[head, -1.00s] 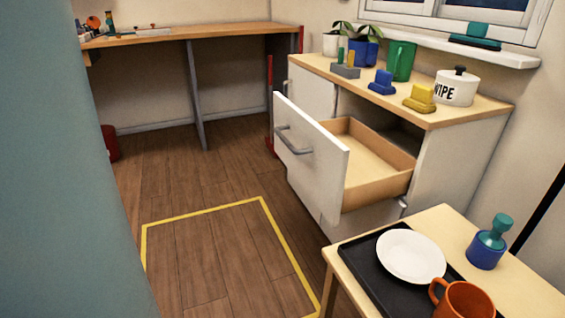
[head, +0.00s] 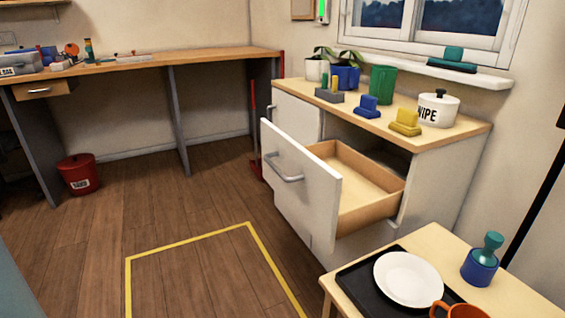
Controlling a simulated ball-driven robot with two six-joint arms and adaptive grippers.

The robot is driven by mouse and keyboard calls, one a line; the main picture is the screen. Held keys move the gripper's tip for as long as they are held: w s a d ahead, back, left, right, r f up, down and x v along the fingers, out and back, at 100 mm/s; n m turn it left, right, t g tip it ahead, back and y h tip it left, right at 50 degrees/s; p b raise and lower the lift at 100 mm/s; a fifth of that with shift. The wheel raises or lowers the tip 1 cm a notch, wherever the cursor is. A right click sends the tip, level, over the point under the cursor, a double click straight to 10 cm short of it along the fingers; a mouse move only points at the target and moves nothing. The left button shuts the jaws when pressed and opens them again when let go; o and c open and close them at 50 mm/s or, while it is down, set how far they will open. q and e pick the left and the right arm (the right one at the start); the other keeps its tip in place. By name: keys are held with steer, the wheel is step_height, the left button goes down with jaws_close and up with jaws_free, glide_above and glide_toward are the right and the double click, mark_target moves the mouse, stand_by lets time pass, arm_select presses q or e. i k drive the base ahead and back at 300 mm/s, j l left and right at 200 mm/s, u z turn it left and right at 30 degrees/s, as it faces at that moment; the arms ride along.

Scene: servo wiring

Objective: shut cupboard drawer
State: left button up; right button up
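The white cupboard (head: 450,185) with a wooden top stands at the right, against the wall under the window. Its upper drawer (head: 300,193) is pulled well out. The drawer has a white front with a grey bar handle (head: 284,168). Its light wooden inside (head: 352,180) looks empty. Neither of my grippers shows in the head view.
A small table (head: 437,243) with a black tray (head: 357,285), white plate (head: 408,279), orange mug (head: 460,311) and blue-green object (head: 481,262) stands close before the cupboard at lower right. Yellow tape (head: 190,241) marks open floor left of the drawer. A workbench (head: 140,66) stands behind.

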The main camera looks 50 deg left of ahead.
mark_target(335, 192)
steer(key=k+j+u, duration=0.1)
steer(key=j+u, duration=0.25)
steer(key=k+j+u, duration=0.1)
steer(key=u, duration=0.25)
steer(key=j+u, duration=0.35)
